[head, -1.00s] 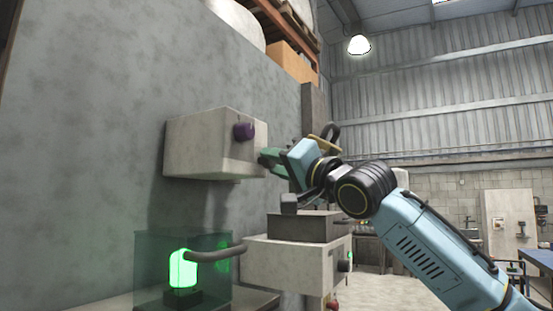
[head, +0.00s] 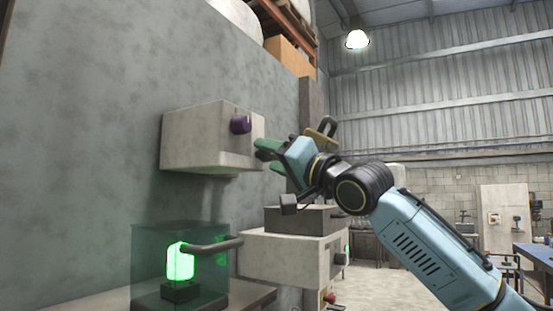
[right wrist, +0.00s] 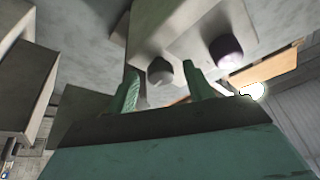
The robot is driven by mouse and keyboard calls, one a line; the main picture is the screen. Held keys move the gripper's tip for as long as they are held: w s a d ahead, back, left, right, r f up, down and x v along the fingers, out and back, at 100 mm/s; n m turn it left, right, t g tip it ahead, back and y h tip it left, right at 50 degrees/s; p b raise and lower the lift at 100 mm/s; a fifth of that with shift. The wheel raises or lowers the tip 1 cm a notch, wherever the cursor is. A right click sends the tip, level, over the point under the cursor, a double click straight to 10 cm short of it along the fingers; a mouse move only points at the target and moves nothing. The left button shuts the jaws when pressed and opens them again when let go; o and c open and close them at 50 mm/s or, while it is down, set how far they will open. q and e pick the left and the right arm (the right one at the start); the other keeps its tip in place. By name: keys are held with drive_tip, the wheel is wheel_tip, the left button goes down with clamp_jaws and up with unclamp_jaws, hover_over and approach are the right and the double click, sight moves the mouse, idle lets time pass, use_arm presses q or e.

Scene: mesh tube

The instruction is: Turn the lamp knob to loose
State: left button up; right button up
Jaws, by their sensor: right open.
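A pale box (head: 195,140) is fixed to the grey wall, with a purple knob (head: 240,124) on its front. The right wrist view shows the purple knob (right wrist: 227,51) and a grey knob (right wrist: 159,71) on the same box. My right gripper (head: 262,150) is open with green fingers, close in front of the box and below the purple knob. In the right wrist view my right gripper (right wrist: 163,84) has the grey knob between its two fingertips in the picture; contact cannot be told. A lamp (head: 180,262) glows green inside a clear case. My left gripper is not in view.
A dark block (head: 300,218) sits on that lower box, under my right arm.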

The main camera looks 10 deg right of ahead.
drive_tip(key=b+v, duration=0.6)
drive_tip(key=v, duration=0.7)
drive_tip(key=shift+s, duration=0.2)
